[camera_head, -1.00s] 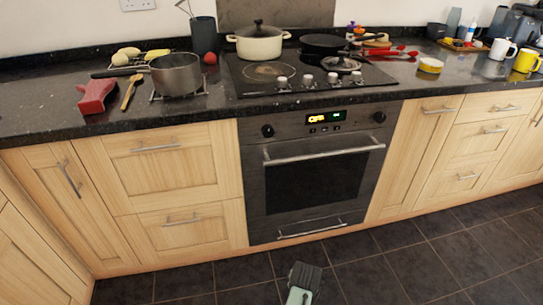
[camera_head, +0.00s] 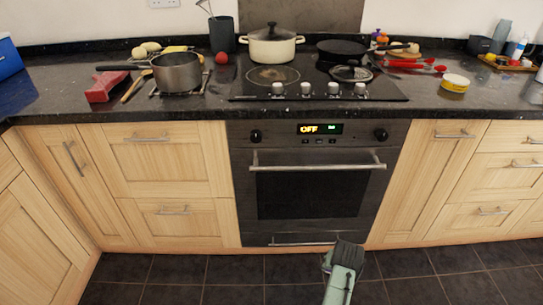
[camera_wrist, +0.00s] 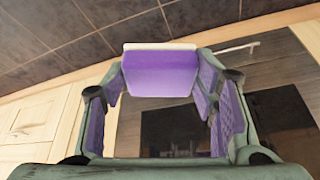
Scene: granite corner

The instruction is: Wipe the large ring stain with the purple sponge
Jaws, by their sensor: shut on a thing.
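The purple sponge (camera_wrist: 160,75), with a pale edge, sits between the fingertips of my gripper in the wrist view. A large brownish ring mark (camera_head: 273,75) lies on the front left of the black hob (camera_head: 319,86), well above and beyond my gripper. I cannot tell from here whether the mark is the stain or a burner outline.
A cream lidded pot (camera_head: 271,48) and a black pan (camera_head: 340,51) stand at the hob's back. A steel saucepan (camera_head: 177,74) is left of it, a yellow tin (camera_head: 455,83) right. Knobs (camera_head: 305,90) line the hob's front. The floor before the oven is clear.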

